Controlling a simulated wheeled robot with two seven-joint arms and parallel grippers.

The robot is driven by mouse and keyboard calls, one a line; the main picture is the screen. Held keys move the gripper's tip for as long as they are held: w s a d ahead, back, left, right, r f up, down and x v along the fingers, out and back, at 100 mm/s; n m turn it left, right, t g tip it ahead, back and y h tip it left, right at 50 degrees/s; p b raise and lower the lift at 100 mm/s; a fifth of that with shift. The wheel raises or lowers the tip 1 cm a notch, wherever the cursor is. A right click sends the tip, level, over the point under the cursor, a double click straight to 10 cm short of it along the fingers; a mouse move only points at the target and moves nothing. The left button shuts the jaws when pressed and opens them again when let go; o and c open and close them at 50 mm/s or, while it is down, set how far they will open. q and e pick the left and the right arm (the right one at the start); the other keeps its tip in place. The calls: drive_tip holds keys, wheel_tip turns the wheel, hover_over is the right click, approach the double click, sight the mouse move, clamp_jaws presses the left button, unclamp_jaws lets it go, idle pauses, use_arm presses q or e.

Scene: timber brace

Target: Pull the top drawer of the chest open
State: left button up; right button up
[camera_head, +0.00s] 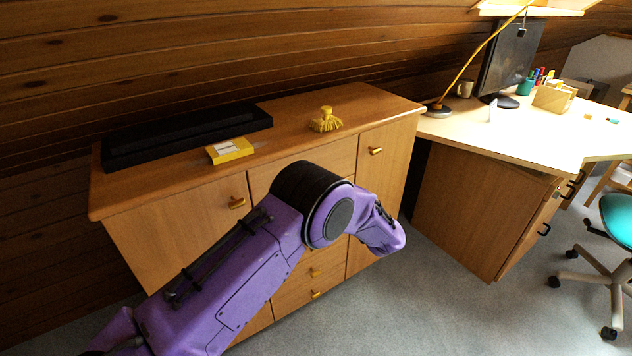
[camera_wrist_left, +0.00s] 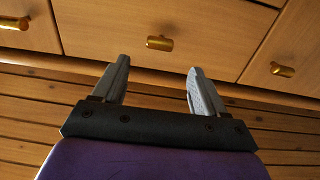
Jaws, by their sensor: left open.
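The wooden chest (camera_head: 180,215) stands against the timber wall. Its top drawer (camera_head: 305,163) is in the middle column, flush with the front, mostly hidden behind my left arm in the head view. In the left wrist view the top drawer's brass handle (camera_wrist_left: 159,43) lies ahead of my left gripper (camera_wrist_left: 155,75). The gripper is open and empty, its two grey fingers apart. The handle lies beyond the fingertips, roughly in line with the gap, not between them. The head view hides the fingers behind my purple arm. My right gripper is not in view.
The left door handle (camera_head: 237,202) and right door handle (camera_head: 376,150) flank the drawers. Lower drawer handles (camera_head: 315,294) show below. A black item (camera_head: 188,136), a yellow box (camera_head: 229,151) and a yellow brush-like object (camera_head: 326,121) sit on top. A desk (camera_head: 500,135) stands right.

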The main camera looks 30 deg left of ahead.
use_arm(q)
drive_tip(key=shift+g, duration=0.3)
drive_tip(key=x, duration=0.7)
drive_tip(key=r+x, duration=0.1)
drive_tip(key=x, duration=0.2)
drive_tip(key=shift+w+a, duration=0.25)
drive_tip(key=shift+a, duration=0.05)
drive_tip(key=shift+c, duration=0.3)
